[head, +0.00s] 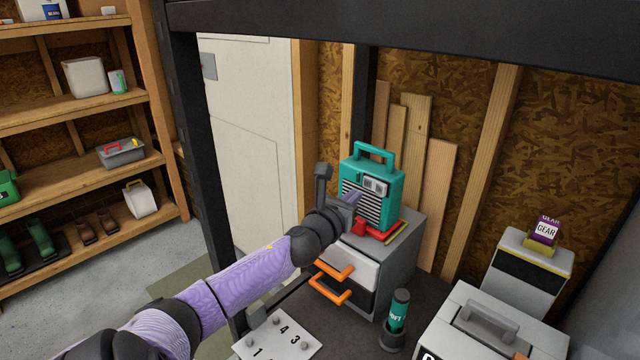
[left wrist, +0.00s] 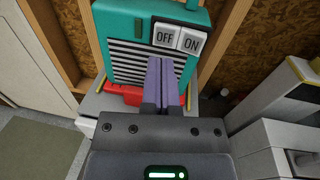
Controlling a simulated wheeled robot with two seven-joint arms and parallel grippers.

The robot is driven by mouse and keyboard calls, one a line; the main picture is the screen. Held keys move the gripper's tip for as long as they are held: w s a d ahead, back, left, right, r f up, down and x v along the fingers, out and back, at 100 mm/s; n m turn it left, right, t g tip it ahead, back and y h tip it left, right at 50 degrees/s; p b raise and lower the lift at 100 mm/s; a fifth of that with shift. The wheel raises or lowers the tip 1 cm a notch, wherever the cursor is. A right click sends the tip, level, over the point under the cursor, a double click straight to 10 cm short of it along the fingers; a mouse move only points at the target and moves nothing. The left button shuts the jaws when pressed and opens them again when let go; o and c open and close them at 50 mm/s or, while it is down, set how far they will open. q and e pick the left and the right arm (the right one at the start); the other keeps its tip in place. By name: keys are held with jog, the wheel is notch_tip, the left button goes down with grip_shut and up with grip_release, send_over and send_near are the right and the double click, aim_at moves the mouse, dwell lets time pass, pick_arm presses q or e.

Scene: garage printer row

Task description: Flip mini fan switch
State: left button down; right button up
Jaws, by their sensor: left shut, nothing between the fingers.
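The mini fan (head: 372,195) is a teal box with a top handle and a slatted grille, standing on a grey drawer cabinet (head: 400,250). Its switch (head: 375,186) is a pale two-part rocker on the front, marked OFF and ON in the left wrist view (left wrist: 179,38). My left gripper (head: 352,199) is shut and empty in front of the grille. In the left wrist view its purple fingers (left wrist: 159,84) are together, with their tips just below the OFF half. I cannot tell whether they touch the fan. My right gripper is not in view.
A red object (left wrist: 125,95) lies at the fan's base. Orange drawer handles (head: 335,270) stick out below. A dark green canister (head: 398,312) and grey machines (head: 490,325) stand to the right. A black post (head: 205,150) rises at left.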

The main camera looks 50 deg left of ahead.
pick_arm(q)
jog(key=a+p+v, duration=0.1)
jog(key=v, duration=0.9)
jog(key=shift+s+p, duration=0.3)
jog(key=shift+s, duration=0.05)
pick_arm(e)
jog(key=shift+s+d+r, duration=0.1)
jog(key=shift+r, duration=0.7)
pick_arm(q)
jog(key=shift+a, duration=0.2)
